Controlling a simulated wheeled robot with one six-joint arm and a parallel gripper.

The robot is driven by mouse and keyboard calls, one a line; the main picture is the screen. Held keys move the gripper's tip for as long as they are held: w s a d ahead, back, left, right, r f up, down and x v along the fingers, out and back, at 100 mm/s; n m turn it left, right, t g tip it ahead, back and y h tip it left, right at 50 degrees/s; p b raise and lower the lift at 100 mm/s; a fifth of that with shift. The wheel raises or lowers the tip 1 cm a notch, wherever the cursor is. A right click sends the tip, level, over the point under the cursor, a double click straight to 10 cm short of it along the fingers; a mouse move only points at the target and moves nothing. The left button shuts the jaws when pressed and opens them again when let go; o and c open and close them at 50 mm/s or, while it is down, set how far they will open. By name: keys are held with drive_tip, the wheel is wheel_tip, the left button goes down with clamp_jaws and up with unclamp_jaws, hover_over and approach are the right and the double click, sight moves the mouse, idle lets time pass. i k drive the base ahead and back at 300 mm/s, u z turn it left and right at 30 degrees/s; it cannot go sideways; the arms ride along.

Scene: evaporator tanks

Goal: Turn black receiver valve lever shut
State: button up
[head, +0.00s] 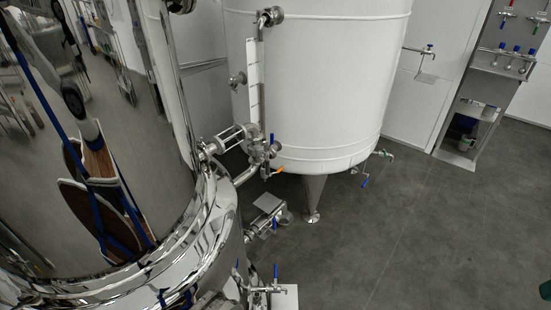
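I cannot make out a black lever in the head view. A white tank (320,80) stands at the centre on a metal leg. At its lower left is a cluster of metal pipes and valves (258,150) with a small blue lever (272,139) and an orange lever (274,171). Another valve with a blue lever (365,182) hangs at its lower right. A blue lever (275,271) stands upright on a valve at the bottom centre. My gripper is not in view.
A polished steel tank (150,110) fills the left side and mirrors the room. A metal wall niche (485,95) with several coloured levers is at the upper right. Grey floor (440,230) is open at the lower right. Low pipework (265,215) stands between the tanks.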

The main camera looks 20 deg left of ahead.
sight(267, 167)
drive_tip(key=u, duration=0.5)
drive_tip(key=i, duration=0.85)
drive_tip(key=u, duration=0.65)
